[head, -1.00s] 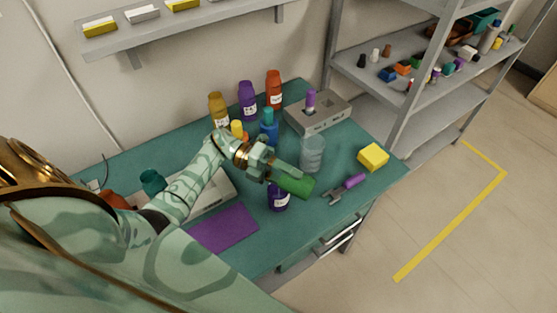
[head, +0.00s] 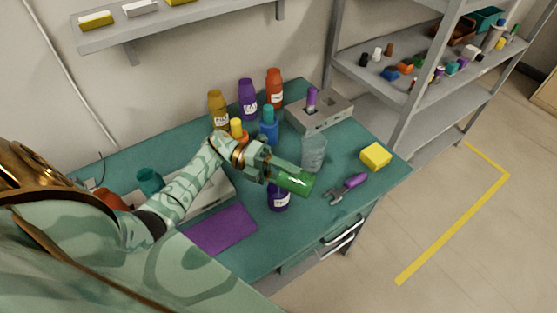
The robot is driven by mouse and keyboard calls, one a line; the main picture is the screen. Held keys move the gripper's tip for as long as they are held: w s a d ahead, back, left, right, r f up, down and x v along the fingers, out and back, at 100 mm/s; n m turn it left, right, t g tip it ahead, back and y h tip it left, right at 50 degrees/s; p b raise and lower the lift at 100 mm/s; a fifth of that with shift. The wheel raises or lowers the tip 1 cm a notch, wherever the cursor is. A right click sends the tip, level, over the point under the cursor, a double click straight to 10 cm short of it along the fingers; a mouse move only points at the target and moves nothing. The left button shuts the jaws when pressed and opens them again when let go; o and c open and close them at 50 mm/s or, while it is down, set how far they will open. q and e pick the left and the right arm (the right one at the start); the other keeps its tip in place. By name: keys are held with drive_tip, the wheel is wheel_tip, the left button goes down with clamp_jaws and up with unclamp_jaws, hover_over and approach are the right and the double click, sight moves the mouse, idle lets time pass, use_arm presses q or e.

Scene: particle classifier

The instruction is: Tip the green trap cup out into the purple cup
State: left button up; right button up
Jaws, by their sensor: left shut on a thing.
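The green trap cup (head: 292,180) is held tilted on its side by my left gripper (head: 268,172), its mouth end pointing right. My left gripper is shut on it. The purple cup (head: 279,199) stands upright on the teal table directly below the green cup, which hides its top. Whether anything is leaving the green cup cannot be made out. My right gripper is not in view.
A clear container (head: 313,152) stands close behind the green cup. A purple-handled tool (head: 347,188) and a yellow block (head: 375,157) lie to the right. Several bottles stand at the back, near a grey block (head: 325,112). A purple mat (head: 222,229) lies in front.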

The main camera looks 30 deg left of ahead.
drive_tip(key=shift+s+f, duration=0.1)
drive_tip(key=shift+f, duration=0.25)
use_arm(q)
drive_tip(key=shift+a+r+h+b, duration=0.3)
drive_tip(key=shift+r+h+b, duration=0.55)
drive_tip(key=shift+h+b, duration=0.15)
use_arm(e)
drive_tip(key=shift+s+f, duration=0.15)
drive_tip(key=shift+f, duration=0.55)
use_arm(q)
drive_tip(key=shift+a+h+b, duration=0.25)
drive_tip(key=shift+h+b, duration=0.65)
drive_tip(key=shift+b, duration=0.5)
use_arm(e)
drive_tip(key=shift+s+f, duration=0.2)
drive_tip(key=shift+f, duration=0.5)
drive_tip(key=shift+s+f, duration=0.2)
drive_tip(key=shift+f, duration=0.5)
